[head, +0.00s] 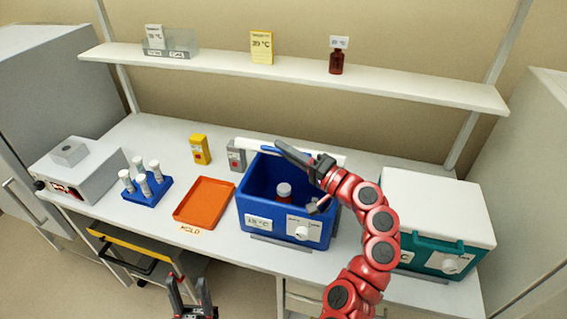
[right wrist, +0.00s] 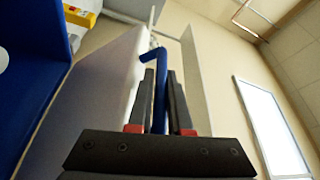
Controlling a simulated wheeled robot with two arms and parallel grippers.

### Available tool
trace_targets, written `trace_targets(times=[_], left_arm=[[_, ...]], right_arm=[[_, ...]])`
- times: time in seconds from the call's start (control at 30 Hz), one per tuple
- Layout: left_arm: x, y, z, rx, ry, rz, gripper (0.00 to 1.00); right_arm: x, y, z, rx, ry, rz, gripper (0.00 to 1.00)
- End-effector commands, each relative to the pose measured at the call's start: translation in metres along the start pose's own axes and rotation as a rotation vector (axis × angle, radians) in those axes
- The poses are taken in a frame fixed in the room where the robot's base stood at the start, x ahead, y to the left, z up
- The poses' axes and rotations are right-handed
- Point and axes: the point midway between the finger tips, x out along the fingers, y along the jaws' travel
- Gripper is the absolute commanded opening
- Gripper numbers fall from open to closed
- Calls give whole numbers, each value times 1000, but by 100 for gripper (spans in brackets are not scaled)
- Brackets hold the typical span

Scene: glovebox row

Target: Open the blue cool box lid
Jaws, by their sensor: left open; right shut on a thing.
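The blue cool box (head: 270,222) stands on the bench with its lid raised. The white lid (head: 248,145) is up at the box's back edge, partly hidden by my right gripper. Inside the box is a container with a white cap (head: 284,188). My right gripper (head: 287,151) is shut on the lid's blue handle, at the raised lid. In the right wrist view the blue handle (right wrist: 160,92) runs between the fingers, beside the white lid (right wrist: 100,95). My left gripper (head: 191,294) is open and empty, low in front of the bench.
An orange tray (head: 204,201) lies left of the box, with a blue vial rack (head: 147,188) further left. A teal cool box with a white lid (head: 437,207) stands on the right. Yellow (head: 200,148) and grey (head: 236,155) devices stand behind; a shelf (head: 290,70) runs above.

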Motion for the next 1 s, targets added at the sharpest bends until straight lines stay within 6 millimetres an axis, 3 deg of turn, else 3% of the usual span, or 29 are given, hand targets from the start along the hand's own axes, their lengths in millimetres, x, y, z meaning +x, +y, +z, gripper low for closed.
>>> trace_targets(times=[0.47,0.5,0.57,0.87,1.0], left_arm=[[-1,0,0,0,0,0,50],[-1,0,0,0,0,0,50],[-1,0,0,0,0,0,50],[-2,0,0,0,0,0,50],[-9,0,2,0,0,0,50]], right_arm=[[1,-2,-4,-1,1,0,0],[1,-2,-4,-1,1,0,21],[1,-2,-4,-1,1,0,30],[0,-2,-4,-1,1,0,30],[-12,0,-4,-1,4,-2,30]])
